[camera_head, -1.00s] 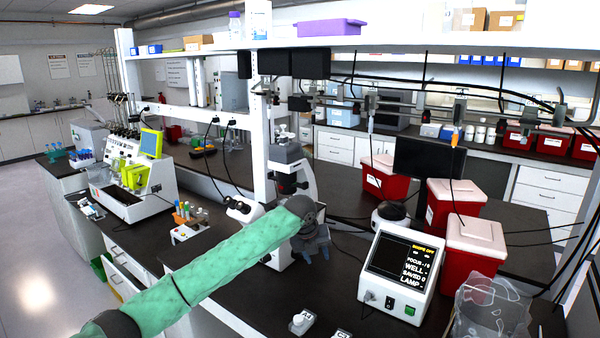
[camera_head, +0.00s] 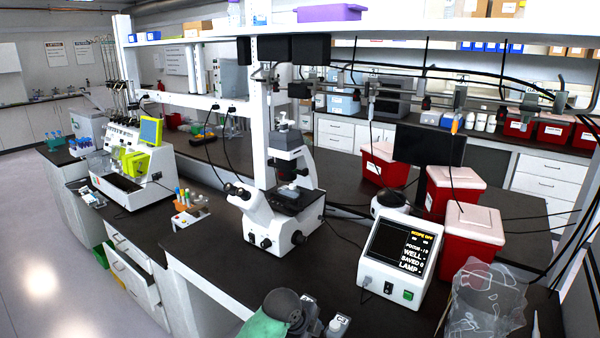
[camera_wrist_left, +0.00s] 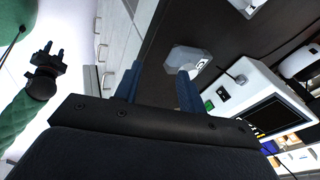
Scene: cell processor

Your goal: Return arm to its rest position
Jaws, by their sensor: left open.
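My left arm (camera_head: 265,328), in a green sleeve, shows at the bottom edge of the head view, with its dark grey wrist beside a small white-capped item. Its fingers are not visible there. In the left wrist view my left gripper (camera_wrist_left: 158,82) is open, with two blue fingers apart and nothing between them. A clear, pale container (camera_wrist_left: 187,60) lies beyond the right fingertip on the dark bench. A second gripper, my right one (camera_wrist_left: 54,50), shows at the left of the wrist view on a green-sleeved arm, its two small blue fingers apart.
The white microscope (camera_head: 280,195) stands mid-bench, with the control box (camera_head: 398,258) to its right. Red bins (camera_head: 470,232) and a clear crumpled bag (camera_head: 483,300) are further right. A small white-capped item (camera_head: 335,326) stands close to my wrist. Open floor (camera_head: 60,260) lies at left.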

